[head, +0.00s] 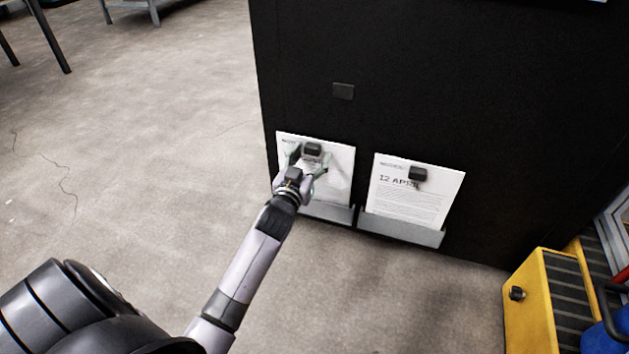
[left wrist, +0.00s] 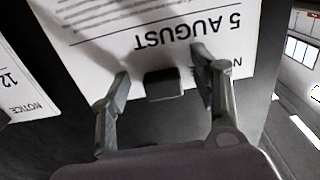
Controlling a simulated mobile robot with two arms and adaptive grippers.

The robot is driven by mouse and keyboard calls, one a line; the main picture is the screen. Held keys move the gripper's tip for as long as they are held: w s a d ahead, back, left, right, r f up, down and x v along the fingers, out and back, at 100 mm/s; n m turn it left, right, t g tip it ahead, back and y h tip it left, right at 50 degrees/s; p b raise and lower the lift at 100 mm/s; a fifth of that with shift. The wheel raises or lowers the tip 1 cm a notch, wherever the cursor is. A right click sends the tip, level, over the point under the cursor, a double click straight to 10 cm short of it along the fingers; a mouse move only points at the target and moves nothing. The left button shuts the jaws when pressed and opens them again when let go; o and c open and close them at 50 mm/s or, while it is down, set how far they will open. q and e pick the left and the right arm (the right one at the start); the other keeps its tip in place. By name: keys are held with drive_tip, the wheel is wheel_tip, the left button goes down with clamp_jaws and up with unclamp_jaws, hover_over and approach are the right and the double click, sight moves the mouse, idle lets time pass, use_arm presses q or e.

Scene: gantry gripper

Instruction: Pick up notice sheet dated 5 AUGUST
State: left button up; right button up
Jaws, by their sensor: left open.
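The notice sheet dated 5 AUGUST (head: 340,170) is the left of two white sheets on a black panel in the head view. It fills the top of the left wrist view (left wrist: 150,20), its date upside down there. A dark clip (left wrist: 164,84) sits at its edge; the clip also shows in the head view (head: 312,150). My left gripper (left wrist: 162,78) is open, its fingers on either side of the clip and in front of the sheet. I cannot tell if the fingers touch anything. In the head view my left gripper (head: 307,166) hides much of the sheet. My right gripper is not in view.
A second sheet, dated 12 APRIL (head: 410,204), is to the right with its own clip (head: 418,174). Grey trays (head: 400,230) hold the sheets' lower edges. A yellow step unit (head: 530,305) stands at lower right.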

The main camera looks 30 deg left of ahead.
use_arm(q)
drive_tip(key=shift+c, duration=0.6)
clamp_jaws()
